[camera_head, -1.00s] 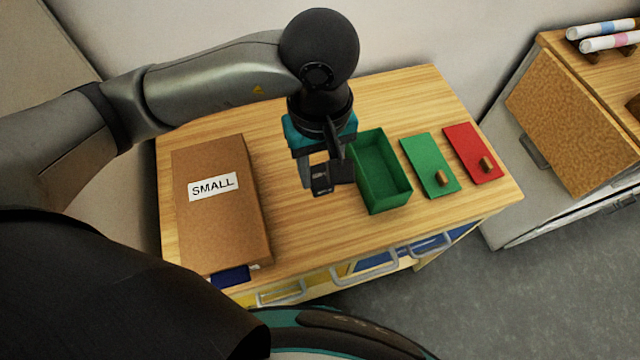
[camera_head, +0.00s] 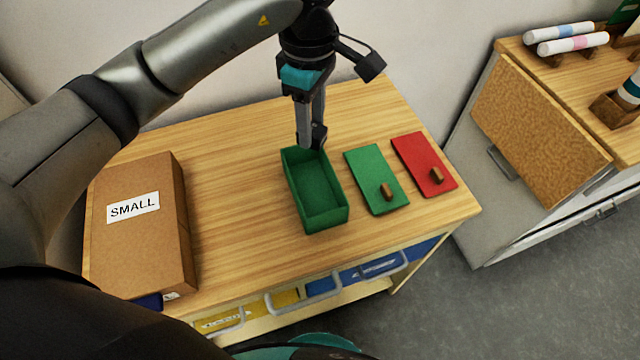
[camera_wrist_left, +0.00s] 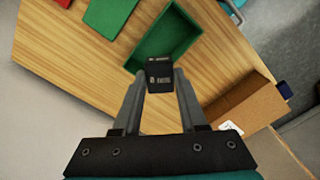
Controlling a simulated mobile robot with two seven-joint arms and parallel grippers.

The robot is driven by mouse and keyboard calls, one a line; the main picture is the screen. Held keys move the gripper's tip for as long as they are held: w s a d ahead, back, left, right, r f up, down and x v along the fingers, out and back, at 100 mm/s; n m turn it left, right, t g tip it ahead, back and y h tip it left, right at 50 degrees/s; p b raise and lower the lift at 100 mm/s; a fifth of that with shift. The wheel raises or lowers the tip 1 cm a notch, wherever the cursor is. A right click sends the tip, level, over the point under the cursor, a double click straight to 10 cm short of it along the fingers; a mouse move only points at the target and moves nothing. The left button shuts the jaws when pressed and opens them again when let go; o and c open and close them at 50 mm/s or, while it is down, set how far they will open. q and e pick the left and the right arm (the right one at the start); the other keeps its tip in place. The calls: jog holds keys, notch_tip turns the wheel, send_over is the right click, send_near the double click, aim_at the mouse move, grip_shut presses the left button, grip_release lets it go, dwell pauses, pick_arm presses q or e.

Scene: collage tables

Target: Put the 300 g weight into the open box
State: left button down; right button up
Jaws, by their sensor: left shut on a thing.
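My left gripper (camera_head: 312,142) is above the back end of the open green box (camera_head: 340,217), fingers pointing down. It is shut on a small dark block, the weight (camera_head: 318,134). In the left wrist view the dark weight (camera_wrist_left: 160,76) sits between the fingertips of the left gripper (camera_wrist_left: 159,84), with pale lettering too small to read. The green box (camera_wrist_left: 190,22) lies beyond it there, empty where visible. In the head view the weight looks to be over or near the box's back rim; its exact height is unclear. My right gripper is not in view.
A green lid (camera_head: 366,167) and a red lid (camera_head: 414,152), each with a wooden knob, lie right of the box. A brown carton marked SMALL (camera_head: 125,245) stands at the left. Bare table (camera_head: 235,190) lies between carton and box. A cabinet (camera_head: 540,130) stands at the right.

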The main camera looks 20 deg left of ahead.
pick_arm(q)
notch_tip(320, 180, down, 16)
jog(key=shift+f+b, duration=0.1)
jog(key=shift+b, duration=0.4)
jog(key=shift+f, duration=0.15)
jog(key=c, duration=0.9)
grip_release()
jog(key=shift+f, duration=0.1)
jog(key=o, duration=0.4)
jog(key=shift+o, duration=0.2)
jog(key=shift+r, duration=0.2)
notch_tip(320, 180, up, 12)
jog(key=shift+r+p, duration=0.1)
jog(key=shift+p, duration=0.25)
